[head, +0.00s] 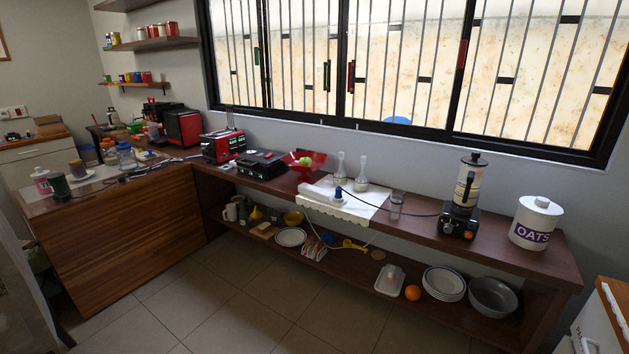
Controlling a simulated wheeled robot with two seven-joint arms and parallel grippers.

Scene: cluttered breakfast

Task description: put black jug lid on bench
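The black jug lid (474,158) sits on top of the pale blender jug (466,186) in the head view. The jug stands upright on its black base (458,221), towards the right end of the long wooden bench (399,233) under the window. Neither of my grippers can be made out in this view.
A white OATS canister (535,224) stands right of the blender. A clear glass (396,204) and white cloth (345,203) lie to its left, with a dark cable crossing between. The lower shelf holds plates (444,284), a grey bowl (492,297) and an orange (412,292). Tiled floor in front is clear.

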